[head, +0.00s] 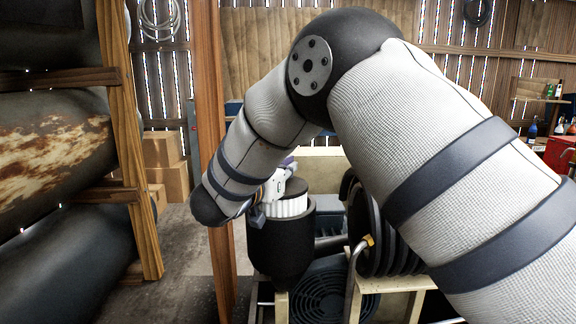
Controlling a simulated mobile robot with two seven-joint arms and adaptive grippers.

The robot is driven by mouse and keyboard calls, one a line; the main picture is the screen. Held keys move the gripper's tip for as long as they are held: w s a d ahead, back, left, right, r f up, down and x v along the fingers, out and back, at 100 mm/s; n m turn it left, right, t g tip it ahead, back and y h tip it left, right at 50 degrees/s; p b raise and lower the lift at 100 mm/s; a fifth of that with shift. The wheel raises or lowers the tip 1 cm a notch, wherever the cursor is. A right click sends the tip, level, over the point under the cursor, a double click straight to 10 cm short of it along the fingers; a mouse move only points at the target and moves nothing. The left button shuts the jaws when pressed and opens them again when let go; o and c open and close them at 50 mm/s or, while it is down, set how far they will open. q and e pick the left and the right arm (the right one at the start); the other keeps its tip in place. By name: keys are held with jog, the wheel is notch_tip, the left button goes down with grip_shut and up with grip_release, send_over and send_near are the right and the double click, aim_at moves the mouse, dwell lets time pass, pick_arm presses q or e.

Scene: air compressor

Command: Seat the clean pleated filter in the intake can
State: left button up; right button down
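The white pleated filter (290,208) is upright at the mouth of the black intake can (281,250). Its upper pleats show above the can's rim; its lower part is hidden, so I cannot tell how deep it sits. My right arm reaches in from the right and bends down to the can. My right gripper (262,208) is at the filter's upper left side, close to the can's rim. It is small and partly hidden by my wrist, so I cannot tell whether its fingers hold the filter. My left gripper is not in view.
A wooden post (211,120) stands just left of the can. Right of the can are a black ribbed cylinder (378,225), a bent metal pipe (357,262) and a round fan grille (320,294). Large tanks on a wooden rack (148,200) fill the left. Cardboard boxes (165,165) stand behind.

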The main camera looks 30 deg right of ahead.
aim_at(288, 187)
jog(key=shift+f, duration=2.05)
jog(key=c, duration=1.7)
grip_release()
jog(key=f+v, duration=0.1)
jog(key=v, duration=1.1)
jog(key=shift+r, duration=0.45)
jog(key=shift+f, duration=0.1)
